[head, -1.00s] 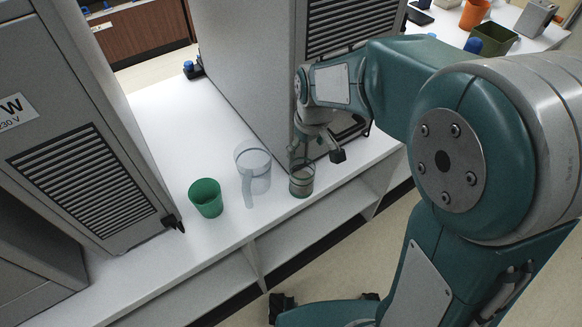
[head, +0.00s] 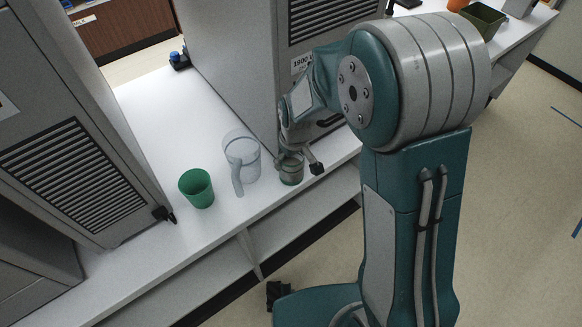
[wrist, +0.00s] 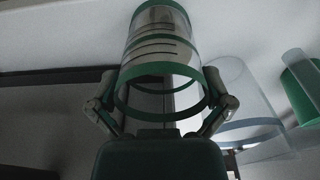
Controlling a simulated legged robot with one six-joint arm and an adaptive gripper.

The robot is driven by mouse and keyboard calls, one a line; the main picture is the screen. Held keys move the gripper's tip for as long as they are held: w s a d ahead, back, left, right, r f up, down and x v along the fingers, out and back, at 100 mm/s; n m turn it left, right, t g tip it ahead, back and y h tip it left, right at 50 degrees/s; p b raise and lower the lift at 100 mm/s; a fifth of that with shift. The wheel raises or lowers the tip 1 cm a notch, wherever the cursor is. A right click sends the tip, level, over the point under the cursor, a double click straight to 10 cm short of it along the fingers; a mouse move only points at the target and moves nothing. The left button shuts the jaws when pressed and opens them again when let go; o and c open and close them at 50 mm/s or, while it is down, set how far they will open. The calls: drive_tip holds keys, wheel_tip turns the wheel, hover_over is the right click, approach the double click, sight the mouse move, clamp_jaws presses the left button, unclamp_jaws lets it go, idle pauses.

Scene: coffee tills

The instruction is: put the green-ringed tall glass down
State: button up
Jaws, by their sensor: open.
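The green-ringed tall glass (head: 291,173) is clear, with green bands, and stands upright on the white counter (head: 165,125) near its front edge. My gripper (head: 298,160) is at the glass and partly hides it in the head view. In the wrist view the glass (wrist: 163,48) lies between the two spread fingers of my gripper (wrist: 162,103). The fingers are open on either side of its near green ring. Whether a finger touches the glass is not clear.
A clear pitcher (head: 242,158) stands just left of the glass, and a green cup (head: 196,188) stands further left. Large grey machines (head: 235,60) stand behind the glass and at the far left. Open shelving (head: 300,218) lies below the front edge.

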drive_tip(key=c, duration=0.8)
drive_tip(key=shift+c, duration=1.4)
drive_tip(key=shift+a, duration=0.15)
drive_tip(key=shift+r, duration=0.1)
